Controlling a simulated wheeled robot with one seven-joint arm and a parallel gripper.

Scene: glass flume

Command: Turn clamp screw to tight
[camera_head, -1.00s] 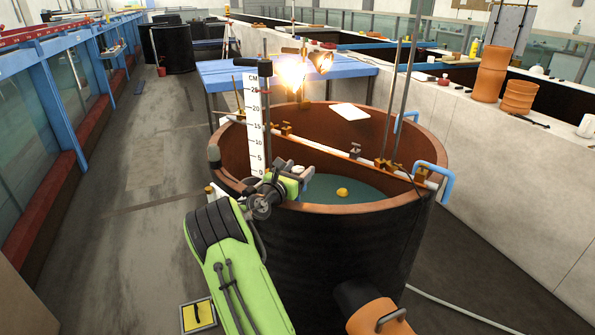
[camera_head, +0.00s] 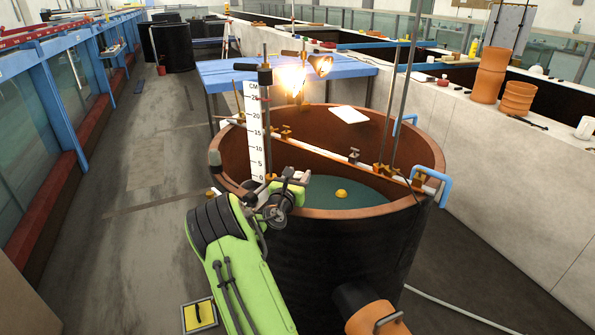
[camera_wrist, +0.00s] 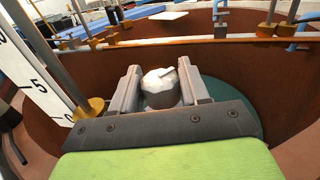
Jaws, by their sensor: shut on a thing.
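My gripper (camera_wrist: 160,84) is over the near left part of the copper-coloured tank. In the wrist view, a round grey knob with a whitish top (camera_wrist: 160,80) sits between its two grey fingers; I take it for the clamp screw. The jaws are shut on it. Its lower end is hidden behind my gripper's dark plate. In the head view my gripper (camera_head: 300,177) is small, and the knob cannot be told clearly there. The white centimetre scale (camera_head: 254,130) stands upright just left of my gripper, on a metal rod.
The round tank (camera_head: 425,140) holds dark water with a yellow ball (camera_head: 341,194). A white bar (camera_head: 330,150) with brass clamps crosses its top. Upright rods (camera_head: 403,95) rise at its right. A lit lamp (camera_head: 290,78) stands behind.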

